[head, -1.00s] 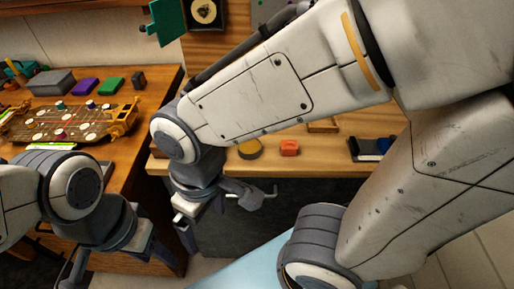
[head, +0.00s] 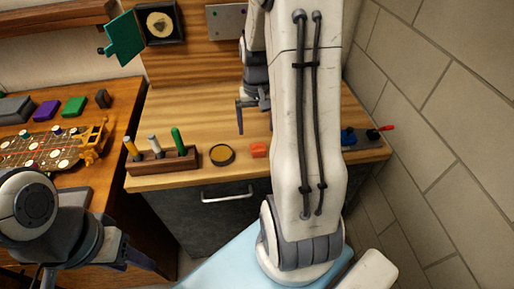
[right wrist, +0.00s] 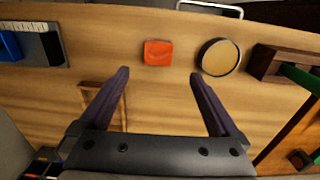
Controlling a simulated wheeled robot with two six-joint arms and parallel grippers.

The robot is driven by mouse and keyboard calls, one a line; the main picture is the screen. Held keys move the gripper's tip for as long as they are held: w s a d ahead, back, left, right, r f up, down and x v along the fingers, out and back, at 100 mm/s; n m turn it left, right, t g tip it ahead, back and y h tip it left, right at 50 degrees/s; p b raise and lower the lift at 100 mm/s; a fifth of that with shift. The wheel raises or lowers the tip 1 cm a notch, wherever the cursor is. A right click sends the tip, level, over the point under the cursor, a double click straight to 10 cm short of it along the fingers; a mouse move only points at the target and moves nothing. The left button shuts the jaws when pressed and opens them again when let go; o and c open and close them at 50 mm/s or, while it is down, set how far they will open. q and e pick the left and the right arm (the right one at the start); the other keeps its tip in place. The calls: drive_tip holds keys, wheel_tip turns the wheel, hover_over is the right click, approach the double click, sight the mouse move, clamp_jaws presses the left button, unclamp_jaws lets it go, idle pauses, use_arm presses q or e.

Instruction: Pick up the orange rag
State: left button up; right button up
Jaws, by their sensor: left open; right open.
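The orange rag (head: 258,150) is a small folded orange-red square lying flat near the front edge of the light wood table. It also shows in the right wrist view (right wrist: 158,52), near the top, beyond my fingertips. My right gripper (right wrist: 160,76) is open and empty above the table, with the rag roughly in line with the gap between its fingers. In the head view my right arm covers much of this gripper (head: 252,120), which sits behind the rag. My left gripper (head: 125,258) is low at the left, away from the rag, with its fingers only partly visible.
A round tin (head: 222,155) lies just left of the rag. A wooden holder with upright tools (head: 162,161) stands further left. Blue items (head: 349,137) lie at the table's right end. A drawer handle (head: 227,196) projects from the front. A brick wall bounds the right.

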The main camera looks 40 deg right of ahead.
sight(257, 147)
wheel_tip(257, 147, down, 3)
drive_tip(key=shift+r, duration=0.1)
drive_tip(key=f, duration=0.3)
drive_tip(key=f+p, duration=0.1)
drive_tip(key=f, duration=0.1)
drive_tip(key=shift+s+f, duration=0.1)
drive_tip(key=shift+s, duration=0.2)
drive_tip(key=c, duration=1.4)
